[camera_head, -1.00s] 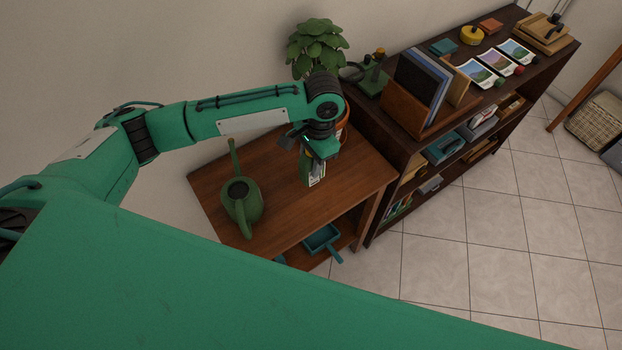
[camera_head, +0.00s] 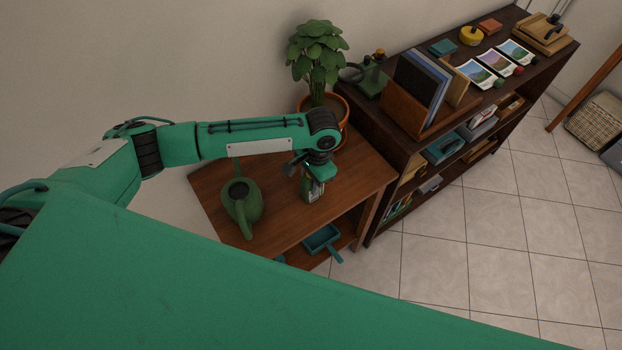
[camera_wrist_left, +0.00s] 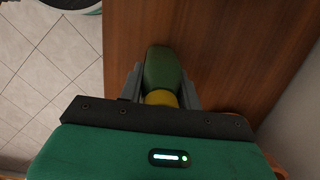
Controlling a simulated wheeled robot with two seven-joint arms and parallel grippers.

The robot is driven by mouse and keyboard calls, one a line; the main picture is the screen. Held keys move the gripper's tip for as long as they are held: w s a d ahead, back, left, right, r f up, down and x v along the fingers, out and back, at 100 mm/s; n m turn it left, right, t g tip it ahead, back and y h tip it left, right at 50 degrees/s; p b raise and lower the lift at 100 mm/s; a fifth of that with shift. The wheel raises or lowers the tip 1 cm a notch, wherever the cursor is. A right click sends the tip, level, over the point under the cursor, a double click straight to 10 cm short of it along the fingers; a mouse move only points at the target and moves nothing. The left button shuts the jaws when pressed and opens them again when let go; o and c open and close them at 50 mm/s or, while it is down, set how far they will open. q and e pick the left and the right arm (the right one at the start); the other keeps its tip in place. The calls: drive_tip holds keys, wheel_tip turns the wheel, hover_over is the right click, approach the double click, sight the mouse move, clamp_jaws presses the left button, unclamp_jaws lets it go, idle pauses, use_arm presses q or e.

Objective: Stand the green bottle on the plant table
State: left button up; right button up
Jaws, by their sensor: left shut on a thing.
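The green bottle (camera_head: 312,193) with a pale label is in my left gripper (camera_head: 307,174), over the right part of the plant table (camera_head: 278,222). In the left wrist view the fingers (camera_wrist_left: 161,88) are shut on either side of the bottle (camera_wrist_left: 162,68), near its yellow neck band. The bottle looks about upright, partly hidden by the gripper. I cannot tell whether its base touches the wooden tabletop (camera_wrist_left: 220,35). My right gripper is not in view.
A green watering can (camera_head: 242,204) stands on the table to the left. A potted plant (camera_head: 318,62) stands at the back. A dark bookshelf (camera_head: 385,135) adjoins on the right. A blue dustpan (camera_head: 322,239) is on the lower shelf. The tabletop front is clear.

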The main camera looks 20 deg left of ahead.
use_arm(q)
drive_tip(key=o, duration=1.1)
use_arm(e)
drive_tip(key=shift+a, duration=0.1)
use_arm(q)
drive_tip(key=shift+r, duration=0.15)
drive_tip(key=r, duration=0.3)
drive_tip(key=w+r+b, duration=0.1)
drive_tip(key=r, duration=0.3)
drive_tip(key=d+r, duration=0.1)
drive_tip(key=r, duration=0.2)
drive_tip(key=shift+w+r, duration=0.15)
drive_tip(key=shift+r, duration=0.75)
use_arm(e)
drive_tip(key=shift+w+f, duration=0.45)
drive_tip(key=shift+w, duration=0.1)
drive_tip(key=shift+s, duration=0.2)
